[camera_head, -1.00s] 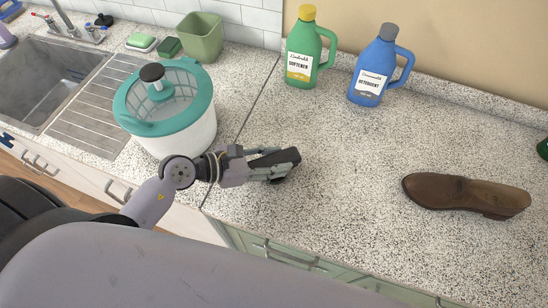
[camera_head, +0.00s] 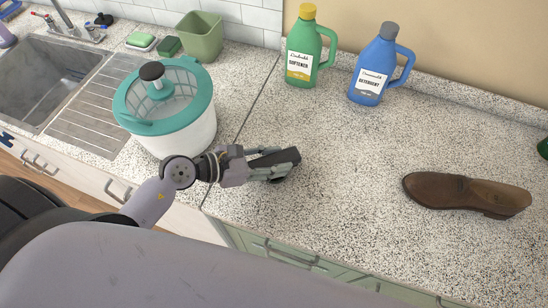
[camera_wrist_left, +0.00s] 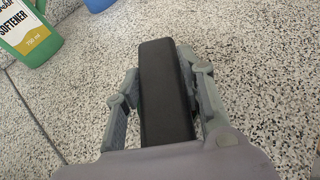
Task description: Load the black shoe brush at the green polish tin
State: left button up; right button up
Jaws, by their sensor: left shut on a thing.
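The black shoe brush (camera_head: 286,157) is a dark oblong block in my left gripper (camera_head: 272,164), over the speckled counter right of the seam. In the left wrist view the brush (camera_wrist_left: 165,92) lies lengthwise between the two fingers of the left gripper (camera_wrist_left: 164,75), which are shut on its sides. Its bristles are not visible there. A dark green thing (camera_head: 543,149), perhaps the green polish tin, is cut off at the right edge of the head view. My right gripper is not in view.
A brown shoe (camera_head: 465,194) lies on the counter at right. A green softener bottle (camera_head: 302,50) and a blue detergent bottle (camera_head: 375,70) stand at the back. A teal-and-white salad spinner (camera_head: 185,125) stands left of the gripper. The counter between brush and shoe is clear.

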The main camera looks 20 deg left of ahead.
aim_at(274, 160)
pick_arm(q)
jog(key=shift+f, duration=0.15)
jog(key=shift+r+p, duration=0.35)
jog(key=shift+p, duration=0.05)
notch_tip(274, 160, up, 7)
jog(key=p, duration=0.6)
jog(key=shift+f, duration=0.2)
dwell(0.4)
